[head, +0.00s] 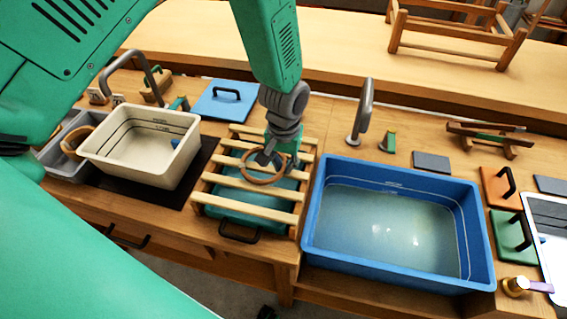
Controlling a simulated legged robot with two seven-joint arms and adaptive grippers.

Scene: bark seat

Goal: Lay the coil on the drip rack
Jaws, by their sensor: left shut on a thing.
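The coil (246,179) is a tan-brown ring in the middle of the head view. My left gripper (274,160) comes down from above and is shut on the coil's far edge. The drip rack (225,183), pale wooden slats over a teal tray, lies directly below the coil. The coil is over the middle slats, roughly flat; I cannot tell whether it touches them. My right gripper is not in view.
A blue tub (312,215) of water stands right of the rack, with a grey tap (361,112) behind. A cream tub (188,160) stands at left. A blue lidded board (215,103) lies behind the rack. Orange (494,188) and green (506,232) handled boards lie at right.

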